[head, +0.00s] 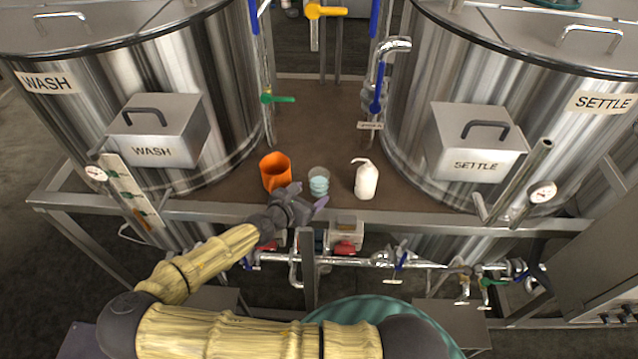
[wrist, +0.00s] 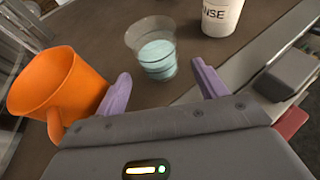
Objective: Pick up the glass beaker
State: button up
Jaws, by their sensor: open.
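The glass beaker (head: 319,181) stands upright on the brown platform (head: 320,122) between the two tanks. It is clear, with pale blue contents. In the wrist view the beaker (wrist: 155,55) is ahead of my gripper (wrist: 160,87), roughly in line with the gap between the purple fingers. My gripper is open and empty, and the beaker looks beyond its fingertips. In the head view my gripper (head: 308,197) is at the platform's front edge, just in front of the beaker and slightly left of it.
An orange jug (head: 275,172) stands close left of the beaker, near my left finger in the wrist view (wrist: 60,88). A white bottle (head: 365,180) stands to the right. Tanks marked WASH (head: 150,90) and SETTLE (head: 490,100) flank the platform. Pipes and valves run below its front rail.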

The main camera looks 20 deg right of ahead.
aim_at(313, 190)
jog(key=shift+w, duration=0.1)
jog(key=shift+w+d+p, duration=0.2)
jog(key=shift+d+p, duration=0.1)
jog(key=shift+p, duration=0.15)
jog(key=p+x, duration=0.2)
jog(key=x, duration=0.1)
jog(key=shift+w+f, duration=0.1)
jog(key=shift+w+d+f, duration=0.35)
jog(key=shift+f, duration=0.05)
jog(key=c, duration=1.1)
